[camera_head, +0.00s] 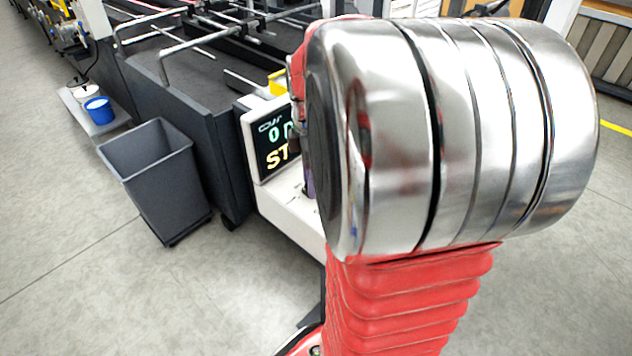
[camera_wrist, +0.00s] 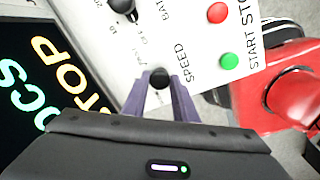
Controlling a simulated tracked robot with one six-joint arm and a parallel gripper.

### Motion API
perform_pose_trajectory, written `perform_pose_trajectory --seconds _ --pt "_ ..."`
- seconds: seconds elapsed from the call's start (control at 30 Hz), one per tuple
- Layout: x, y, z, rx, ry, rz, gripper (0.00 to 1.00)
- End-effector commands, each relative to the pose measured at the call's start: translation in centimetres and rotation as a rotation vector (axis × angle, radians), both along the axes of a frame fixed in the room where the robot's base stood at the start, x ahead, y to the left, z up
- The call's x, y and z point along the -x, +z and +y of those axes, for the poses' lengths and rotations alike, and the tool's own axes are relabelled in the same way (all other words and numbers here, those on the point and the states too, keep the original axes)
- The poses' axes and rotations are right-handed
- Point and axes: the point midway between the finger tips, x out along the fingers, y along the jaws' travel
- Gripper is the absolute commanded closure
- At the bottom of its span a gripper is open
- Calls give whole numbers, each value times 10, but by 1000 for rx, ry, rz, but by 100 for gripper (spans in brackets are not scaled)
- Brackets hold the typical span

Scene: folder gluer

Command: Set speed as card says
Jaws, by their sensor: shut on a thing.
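My gripper (camera_wrist: 160,82) is shut on the black speed knob (camera_wrist: 159,77) in the wrist view, with a purple finger on either side of it. The word SPEED is printed beside the knob on the white panel (camera_wrist: 205,78). The knob's pointer and scale cannot be read. The dark display (camera_wrist: 35,75) shows STOP in yellow and further green characters; its left part also shows in the head view (camera_head: 276,142). In the head view my arm hides the gripper and the knob. No speed card can be made out.
A red button (camera_wrist: 217,13) and a green button (camera_wrist: 229,61) sit right of the speed knob. Another black knob (camera_wrist: 122,5) is at the upper left. In the head view, a grey bin (camera_head: 155,180) stands on the floor beside the machine (camera_head: 190,120). Open floor lies in front.

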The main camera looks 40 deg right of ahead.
Motion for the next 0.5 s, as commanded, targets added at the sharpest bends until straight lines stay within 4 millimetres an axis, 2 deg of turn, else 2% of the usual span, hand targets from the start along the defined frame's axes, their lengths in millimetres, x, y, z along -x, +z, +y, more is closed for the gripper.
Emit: perform_pose_trajectory --seconds 0.2,0.5 --pt "3 -1 0 -4 -1 5 97" --pt "6 -1 0 -8 -28 9 97"
